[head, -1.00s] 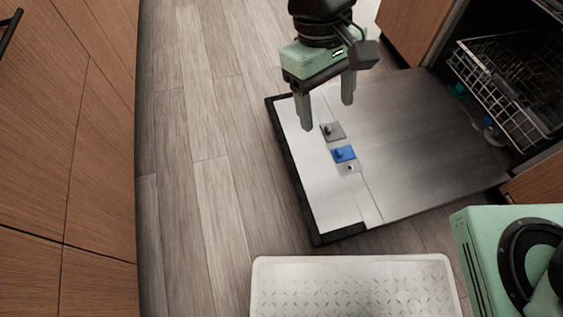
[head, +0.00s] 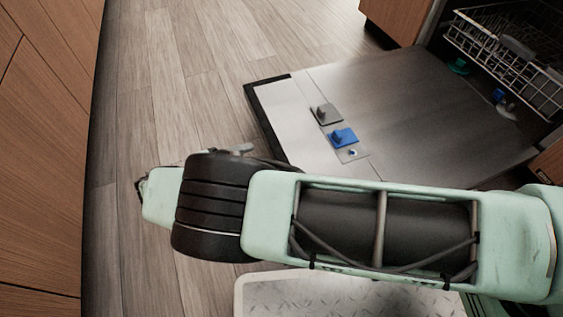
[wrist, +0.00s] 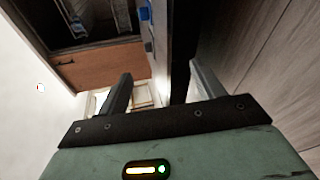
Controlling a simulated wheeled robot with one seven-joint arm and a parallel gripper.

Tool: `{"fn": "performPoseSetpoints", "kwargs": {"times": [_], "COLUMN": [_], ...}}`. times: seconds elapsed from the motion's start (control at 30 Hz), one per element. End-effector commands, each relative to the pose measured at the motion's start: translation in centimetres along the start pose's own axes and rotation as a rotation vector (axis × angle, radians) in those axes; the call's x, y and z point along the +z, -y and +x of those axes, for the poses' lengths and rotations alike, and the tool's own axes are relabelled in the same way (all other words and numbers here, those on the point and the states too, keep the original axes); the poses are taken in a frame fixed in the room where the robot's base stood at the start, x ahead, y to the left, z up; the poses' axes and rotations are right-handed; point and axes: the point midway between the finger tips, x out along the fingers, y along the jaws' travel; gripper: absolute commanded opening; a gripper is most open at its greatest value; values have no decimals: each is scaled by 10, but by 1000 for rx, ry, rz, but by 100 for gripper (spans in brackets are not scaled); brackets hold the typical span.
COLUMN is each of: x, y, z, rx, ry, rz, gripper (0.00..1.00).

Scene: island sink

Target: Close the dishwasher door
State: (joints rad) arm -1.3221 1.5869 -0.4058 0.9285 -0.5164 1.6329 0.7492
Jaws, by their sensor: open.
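The dishwasher door (head: 400,110) is open and lies folded down, with its inner face up. A grey latch (head: 325,113) and a blue dispenser cap (head: 343,137) sit near its outer end. In the wrist view the door (wrist: 163,45) shows nearly edge-on, ahead of and between my fingers in the picture. My gripper (wrist: 162,88) is open and empty there. In the head view my arm crosses in front of the door's near side and hides part of it. My fingers are mostly hidden there, and I cannot tell whether they touch the door.
The dishwasher's wire rack (head: 505,60) stands partly out of the dark opening at upper right. Wood cabinets (head: 40,130) line the left side. The wood floor (head: 170,90) between them and the door is clear.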

Motion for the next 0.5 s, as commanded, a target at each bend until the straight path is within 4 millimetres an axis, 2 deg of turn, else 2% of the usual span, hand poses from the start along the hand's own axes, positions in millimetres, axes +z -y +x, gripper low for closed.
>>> {"fn": "performPoseSetpoints", "kwargs": {"times": [0.03,0.1,0.2,0.37,0.5], "x": [-2,-1,1,3,1], "y": [32,51,69,77,73], "z": [-4,-11,-19,-24,-14], "rx": [66,136,203,243,246], "ry": [-47,-98,-154,-191,-190], "rz": [24,60,98,124,124], "gripper": [67,67,67,67,67]}}
